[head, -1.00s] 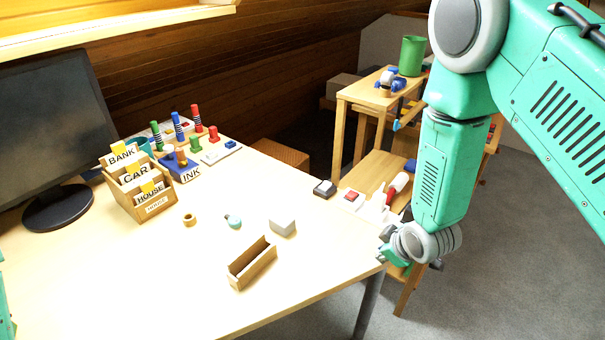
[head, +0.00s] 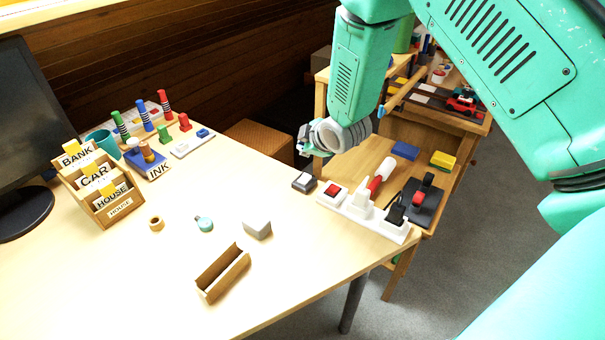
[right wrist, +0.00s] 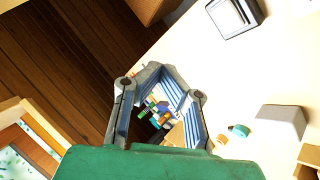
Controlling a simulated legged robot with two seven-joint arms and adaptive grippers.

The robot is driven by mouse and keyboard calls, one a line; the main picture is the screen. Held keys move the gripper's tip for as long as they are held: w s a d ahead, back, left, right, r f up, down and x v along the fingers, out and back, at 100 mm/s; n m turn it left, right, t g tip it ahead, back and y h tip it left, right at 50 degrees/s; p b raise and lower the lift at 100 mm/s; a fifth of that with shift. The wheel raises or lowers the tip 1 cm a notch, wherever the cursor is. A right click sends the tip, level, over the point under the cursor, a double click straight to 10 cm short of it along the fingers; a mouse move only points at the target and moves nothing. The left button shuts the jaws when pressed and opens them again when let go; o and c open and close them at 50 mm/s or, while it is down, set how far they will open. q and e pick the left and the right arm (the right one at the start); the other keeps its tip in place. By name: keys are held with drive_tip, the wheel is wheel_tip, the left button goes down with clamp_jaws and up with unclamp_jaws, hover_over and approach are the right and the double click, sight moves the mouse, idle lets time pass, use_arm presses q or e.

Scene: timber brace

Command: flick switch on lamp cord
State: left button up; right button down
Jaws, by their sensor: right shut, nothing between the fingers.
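No lamp or cord is clearly visible. A small dark box with a grey top (head: 304,182) sits near the desk's right edge; I cannot tell if it is the cord switch. It also shows at the top of the right wrist view (right wrist: 235,14). Beside it is a white power strip (head: 372,218) with a red rocker switch (head: 333,190) and plugs in it. My right gripper (head: 303,143) is shut and empty, just above and behind the dark box in the head view, seemingly apart from it. Its fingers meet in the right wrist view (right wrist: 165,72). My left gripper is out of view.
A grey block (head: 257,229), an open wooden tray (head: 223,274), a small bulb (head: 204,224) and a wooden ring (head: 156,223) lie on the desk (head: 110,285). A letter sorter (head: 103,190) and monitor stand left. A wooden shelf (head: 440,190) stands beyond the right edge.

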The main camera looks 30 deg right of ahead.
sight(307, 177)
drive_tip(key=shift+a, duration=0.15)
drive_tip(key=f+b, duration=0.2)
drive_tip(key=f, duration=0.1)
drive_tip(key=d+f+b, duration=0.1)
drive_tip(key=f+b, duration=0.3)
drive_tip(key=f, duration=0.1)
drive_tip(key=shift+w+d+f+b, duration=0.15)
drive_tip(key=shift+w+f+b, duration=0.05)
drive_tip(key=shift+f+b, duration=0.15)
drive_tip(key=shift+d, duration=0.15)
drive_tip(key=shift+f, duration=0.2)
idle(0.9)
drive_tip(key=shift+f, duration=0.2)
